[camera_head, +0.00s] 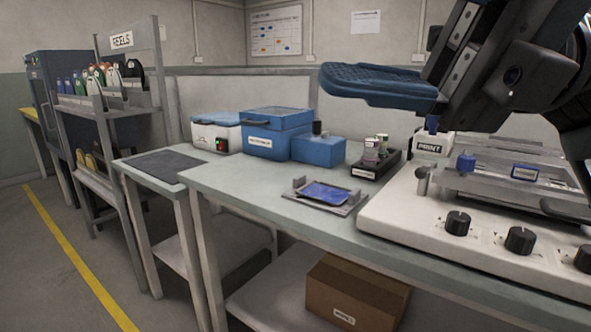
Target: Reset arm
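My gripper (385,88) shows at the upper right, in the air above the bench and left of my dark arm. One long blue finger with a ribbed pad points left. The other finger is not clearly visible, so I cannot tell how far apart the fingers are. No object shows against the visible finger. A blue board (327,193) lies in a small grey holder (349,207) on the bench, below and apart from my gripper.
The grey bench (240,183) carries a blue case (275,132), a blue box (318,149), a black tray of small bottles (367,172) and a white printer machine (400,217) at right. A cardboard box (356,291) sits on the lower shelf. A reel rack (115,110) stands left.

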